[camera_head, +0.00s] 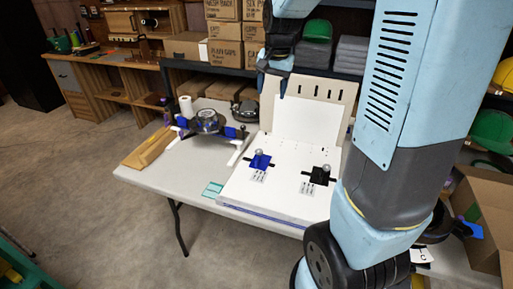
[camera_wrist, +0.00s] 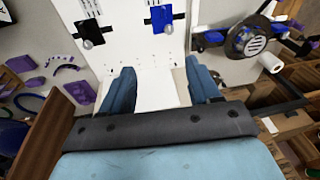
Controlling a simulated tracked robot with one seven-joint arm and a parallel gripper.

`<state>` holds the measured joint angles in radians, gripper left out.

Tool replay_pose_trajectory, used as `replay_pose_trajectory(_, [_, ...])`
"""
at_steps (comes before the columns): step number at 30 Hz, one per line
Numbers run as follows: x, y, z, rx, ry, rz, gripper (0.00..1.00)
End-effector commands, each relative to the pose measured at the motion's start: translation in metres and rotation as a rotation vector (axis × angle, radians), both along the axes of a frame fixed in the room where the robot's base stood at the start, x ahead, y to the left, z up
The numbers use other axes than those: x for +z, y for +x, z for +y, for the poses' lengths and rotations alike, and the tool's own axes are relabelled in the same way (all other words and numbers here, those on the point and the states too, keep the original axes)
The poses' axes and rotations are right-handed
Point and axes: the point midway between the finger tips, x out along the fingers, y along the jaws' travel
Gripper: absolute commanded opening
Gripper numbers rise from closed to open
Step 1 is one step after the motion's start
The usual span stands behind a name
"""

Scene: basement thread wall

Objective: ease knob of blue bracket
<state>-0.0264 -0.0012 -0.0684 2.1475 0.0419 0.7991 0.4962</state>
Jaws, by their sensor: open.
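The blue bracket (camera_head: 259,162) sits on the white board (camera_head: 285,198) on the table, with a round grey knob at its top. A black bracket (camera_head: 319,175) with a similar knob sits to its right on the same board. In the wrist view the blue bracket (camera_wrist: 161,20) is at the top, right of the black bracket (camera_wrist: 88,30). My gripper (camera_head: 273,88) is above the board's back edge, apart from both brackets. In the wrist view its two fingers (camera_wrist: 161,86) are spread with nothing between them. The knob's thread is too small to make out.
A tan slotted panel with a white sheet (camera_head: 308,122) stands upright behind the board. Left of the board are a round dark device with white arms (camera_head: 207,122) and a paper roll (camera_head: 186,106). An open cardboard box (camera_head: 485,215) is at right. Boxes fill the shelf behind.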

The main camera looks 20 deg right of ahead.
Motion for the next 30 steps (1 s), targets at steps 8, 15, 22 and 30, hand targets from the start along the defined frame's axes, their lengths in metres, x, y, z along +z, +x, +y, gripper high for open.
replay_pose_trajectory(8, [-0.069,0.063,-0.001,-0.157,0.018,0.091,0.62])
replay_pose_trajectory(15, [-0.135,0.104,-0.002,-0.285,0.020,0.157,0.62])
replay_pose_trajectory(22, [-0.176,0.124,-0.003,-0.361,0.017,0.193,0.62])
replay_pose_trajectory(30, [-0.197,0.128,-0.003,-0.380,0.015,0.201,0.62])
